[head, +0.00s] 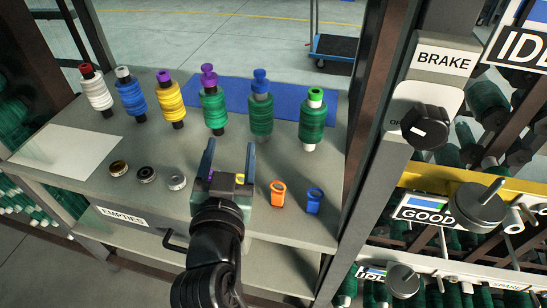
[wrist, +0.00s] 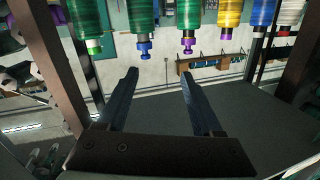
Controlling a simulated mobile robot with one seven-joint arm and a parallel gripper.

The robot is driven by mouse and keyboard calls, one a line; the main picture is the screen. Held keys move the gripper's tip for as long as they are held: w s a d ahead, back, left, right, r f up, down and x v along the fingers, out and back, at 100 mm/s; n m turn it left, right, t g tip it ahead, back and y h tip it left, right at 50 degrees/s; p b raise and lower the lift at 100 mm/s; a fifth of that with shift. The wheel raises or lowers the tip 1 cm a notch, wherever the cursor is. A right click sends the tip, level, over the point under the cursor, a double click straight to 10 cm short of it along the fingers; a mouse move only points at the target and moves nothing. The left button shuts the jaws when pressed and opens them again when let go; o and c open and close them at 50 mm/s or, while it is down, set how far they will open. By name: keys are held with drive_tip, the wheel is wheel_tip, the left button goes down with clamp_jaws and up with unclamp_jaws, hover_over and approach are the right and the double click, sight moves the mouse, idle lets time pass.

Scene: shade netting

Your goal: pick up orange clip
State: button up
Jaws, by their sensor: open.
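The orange clip (head: 278,194) stands on the grey shelf top in the head view, right of my gripper and left of a blue clip (head: 314,200). My gripper (head: 230,148) is open and empty above the shelf, its two dark fingers pointing toward the row of bobbins. In the wrist view the open fingers (wrist: 158,78) have nothing between them. The orange clip does not show in the wrist view.
Several thread bobbins, including a green one (head: 312,121), stand in a row at the back, some by a blue mat (head: 290,93). Three small rings, one silver (head: 177,181), lie left of my gripper. A brake knob panel (head: 427,110) stands at right.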

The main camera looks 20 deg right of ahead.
sight(279, 189)
drive_tip(key=s+d+f+m+g+h+p, duration=0.1)
drive_tip(key=s+d+f+g+p, duration=0.3)
drive_tip(key=s+f+p, duration=0.5)
drive_tip(key=shift+g, duration=0.4)
drive_tip(key=x, duration=0.4)
drive_tip(key=a+x, duration=0.1)
drive_tip(key=x, duration=0.2)
drive_tip(key=shift+w+d+f, duration=0.1)
drive_tip(key=shift+w+f, duration=0.1)
drive_tip(key=shift+f, duration=0.15)
drive_tip(key=x, duration=0.2)
drive_tip(key=p+x, duration=0.1)
drive_tip(key=x, duration=0.1)
drive_tip(key=shift+d+r, duration=0.1)
drive_tip(key=shift+r, duration=0.2)
drive_tip(key=shift+x, duration=0.8)
clamp_jaws()
